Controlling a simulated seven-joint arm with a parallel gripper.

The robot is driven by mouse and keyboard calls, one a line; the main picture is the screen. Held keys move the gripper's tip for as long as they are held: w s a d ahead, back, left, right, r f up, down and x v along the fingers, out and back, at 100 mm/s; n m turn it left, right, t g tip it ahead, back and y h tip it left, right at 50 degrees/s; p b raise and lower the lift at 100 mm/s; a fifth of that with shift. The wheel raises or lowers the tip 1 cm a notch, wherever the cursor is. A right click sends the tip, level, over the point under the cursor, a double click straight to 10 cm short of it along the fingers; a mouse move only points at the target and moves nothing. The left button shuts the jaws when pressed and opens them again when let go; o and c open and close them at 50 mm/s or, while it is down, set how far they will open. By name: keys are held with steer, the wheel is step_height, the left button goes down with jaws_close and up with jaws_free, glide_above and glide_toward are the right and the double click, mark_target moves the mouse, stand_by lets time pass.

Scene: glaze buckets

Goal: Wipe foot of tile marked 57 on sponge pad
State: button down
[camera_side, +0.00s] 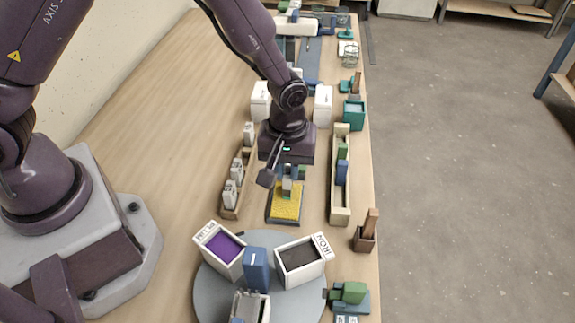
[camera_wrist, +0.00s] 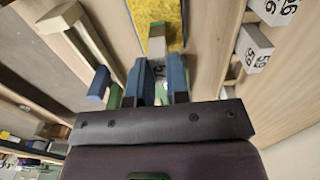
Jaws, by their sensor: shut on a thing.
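My gripper (camera_side: 288,175) is shut on a pale grey tile (camera_side: 287,187). In the wrist view the tile (camera_wrist: 157,47) stands between my blue fingers (camera_wrist: 159,82), with part of a dark number showing near them; I cannot read it in full. The yellow sponge pad (camera_side: 286,209) lies in a dark tray right below and in front of the tile. In the wrist view the pad (camera_wrist: 150,12) shows behind the tile's far end. Whether the tile's foot touches the pad or hangs just above it I cannot tell.
A wooden rack (camera_side: 229,211) on the left holds white numbered tiles; one marked 59 (camera_wrist: 257,62) shows in the wrist view. A cream trough (camera_side: 340,212) with green and blue pieces stands right. PLUM (camera_side: 220,250) and IRON (camera_side: 302,262) buckets stand on a grey turntable (camera_side: 210,290) in front.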

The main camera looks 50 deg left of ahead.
steer(key=shift+s+d, duration=0.1)
steer(key=shift+s+d, duration=0.6)
steer(key=shift+s, duration=0.05)
steer(key=shift+s+d, duration=0.1)
steer(key=shift+s+d, duration=0.45)
steer(key=shift+d, duration=0.05)
steer(key=shift+w+a, duration=1.3)
steer(key=shift+a, duration=0.05)
steer(key=shift+s+d, duration=0.1)
steer(key=shift+s+d, duration=0.65)
steer(key=shift+d, duration=0.1)
steer(key=shift+s+d, duration=0.45)
steer(key=shift+s, duration=0.1)
